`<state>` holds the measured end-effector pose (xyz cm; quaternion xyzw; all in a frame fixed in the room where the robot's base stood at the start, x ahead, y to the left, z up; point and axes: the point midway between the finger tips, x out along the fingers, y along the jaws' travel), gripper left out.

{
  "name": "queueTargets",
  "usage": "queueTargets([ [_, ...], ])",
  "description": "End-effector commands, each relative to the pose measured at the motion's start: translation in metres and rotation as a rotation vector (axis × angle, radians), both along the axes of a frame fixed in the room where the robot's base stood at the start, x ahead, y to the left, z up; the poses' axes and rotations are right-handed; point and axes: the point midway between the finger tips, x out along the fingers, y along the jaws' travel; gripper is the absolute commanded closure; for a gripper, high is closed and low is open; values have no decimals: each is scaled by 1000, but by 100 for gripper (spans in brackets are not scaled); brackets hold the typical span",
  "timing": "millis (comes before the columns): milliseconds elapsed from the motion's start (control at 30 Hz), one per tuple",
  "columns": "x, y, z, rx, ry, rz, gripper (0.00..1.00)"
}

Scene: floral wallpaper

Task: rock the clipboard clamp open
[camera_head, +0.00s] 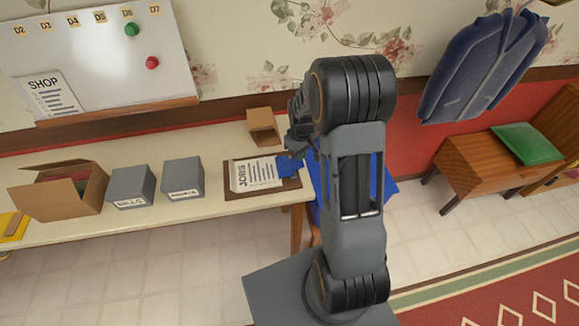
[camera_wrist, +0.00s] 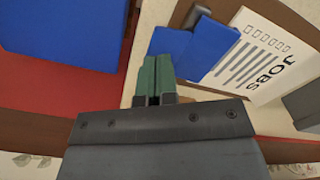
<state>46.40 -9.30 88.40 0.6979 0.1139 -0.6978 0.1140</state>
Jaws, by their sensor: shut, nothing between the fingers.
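The clipboard is a brown board (camera_head: 232,186) lying on the table, with a white JOBS sheet (camera_head: 254,174) on it. Its blue clamp (camera_head: 288,167) is at the right end, against the sheet's edge. In the wrist view the clamp (camera_wrist: 213,50) shows a broad plate over the sheet and a darker blue part (camera_wrist: 168,41) at its outer side. I cannot tell whether it bites the sheet. My gripper (camera_wrist: 153,75) has green fingertips, shut together and empty, just beside the clamp's outer side in the picture. In the head view my arm partly hides the gripper.
A small open cardboard box (camera_head: 263,125) stands behind the clipboard. Grey boxes (camera_head: 183,178) and (camera_head: 130,187), and a larger carton (camera_head: 60,205), stand to the left. A blue object (camera_head: 389,187) is beyond the table's right end. A whiteboard (camera_head: 90,60) is on the wall.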

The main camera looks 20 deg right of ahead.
Motion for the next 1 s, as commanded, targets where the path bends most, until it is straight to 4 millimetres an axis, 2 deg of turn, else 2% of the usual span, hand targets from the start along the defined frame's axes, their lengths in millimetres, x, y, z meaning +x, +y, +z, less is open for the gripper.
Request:
queueTargets([
  [1000, 0, 0, -16, 0, 0, 0, 100],
])
